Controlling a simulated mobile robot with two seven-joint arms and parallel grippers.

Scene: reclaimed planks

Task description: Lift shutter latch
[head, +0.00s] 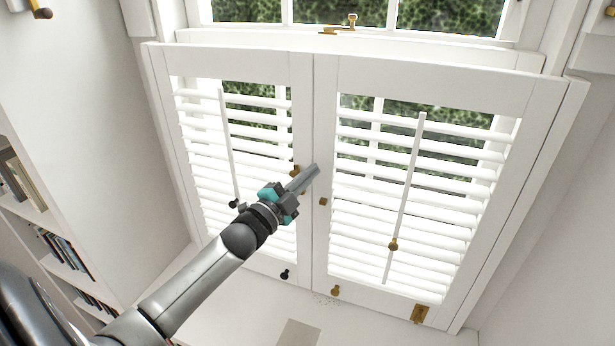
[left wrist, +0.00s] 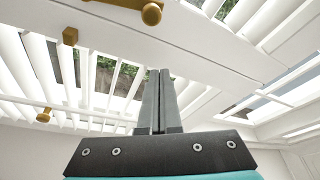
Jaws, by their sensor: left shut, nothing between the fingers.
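Two white louvred shutters close off the lower window, the left shutter (head: 302,110) and the right shutter (head: 325,110). A small brass latch part (head: 295,171) shows on the left shutter's inner stile, partly hidden behind my left gripper (head: 316,168). A small brass block (head: 323,202) sits on the right shutter's inner stile. In the left wrist view a brass bar with a round knob (left wrist: 152,14) and a brass block (left wrist: 70,36) are apart. My left gripper's fingers (left wrist: 158,75) are shut and empty, in front of the seam. I cannot tell whether they touch anything. My right gripper is out of view.
Tilt rods stand on both shutters; the right one has a brass knob (head: 393,245). A dark knob (head: 285,274) and a brass knob (head: 335,291) sit low near the seam. A bookshelf (head: 50,222) stands at left. Another brass catch (head: 345,25) is on the upper window.

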